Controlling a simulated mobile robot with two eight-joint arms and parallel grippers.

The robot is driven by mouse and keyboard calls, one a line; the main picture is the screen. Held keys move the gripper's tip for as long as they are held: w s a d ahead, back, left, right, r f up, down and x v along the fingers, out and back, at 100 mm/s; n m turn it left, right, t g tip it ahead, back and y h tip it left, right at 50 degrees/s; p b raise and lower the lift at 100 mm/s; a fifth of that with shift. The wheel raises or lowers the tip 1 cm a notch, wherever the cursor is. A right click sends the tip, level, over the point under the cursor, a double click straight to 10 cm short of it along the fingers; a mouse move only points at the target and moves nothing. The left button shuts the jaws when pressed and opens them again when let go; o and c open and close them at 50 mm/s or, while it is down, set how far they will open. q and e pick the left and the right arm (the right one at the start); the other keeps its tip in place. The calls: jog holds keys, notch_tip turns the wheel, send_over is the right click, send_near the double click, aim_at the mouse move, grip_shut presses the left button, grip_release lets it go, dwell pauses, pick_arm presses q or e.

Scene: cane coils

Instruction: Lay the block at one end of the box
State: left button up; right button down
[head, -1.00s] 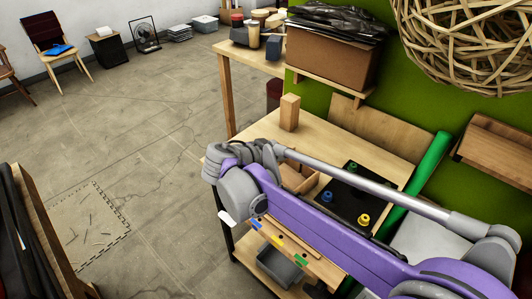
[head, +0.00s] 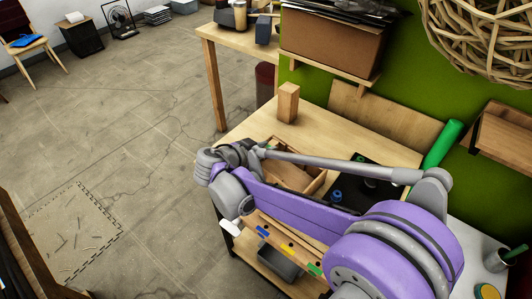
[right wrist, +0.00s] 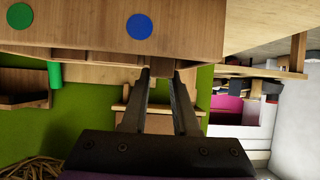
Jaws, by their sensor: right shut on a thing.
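An upright wooden block (head: 288,103) stands on the back of the table in the head view, with no gripper touching it. An open wooden box (head: 318,187) lies nearer the front, partly hidden by my right arm. In the right wrist view, which is upside down, my right gripper (right wrist: 161,75) is shut on a small wooden piece (right wrist: 161,71). I cannot tell which piece it is. My arm hides these fingers in the head view. My left gripper is not in view.
The table (head: 250,125) is bare left of the block. A black mat (head: 372,187) lies right of the box, partly behind my arm. A green roll (head: 442,144) leans at the right edge. A cardboard box (head: 330,50) sits on a shelf above.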

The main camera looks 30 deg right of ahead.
jog(key=shift+f, duration=1)
jog(key=shift+f+b, duration=0.45)
jog(key=shift+f, duration=0.15)
jog(key=c, duration=0.9)
grip_release()
jog(key=shift+c, duration=0.2)
jog(key=shift+r, duration=0.2)
jog(key=p+v, duration=0.1)
jog(key=v, duration=1.1)
jog(key=shift+r, duration=0.4)
jog(key=shift+a, duration=0.1)
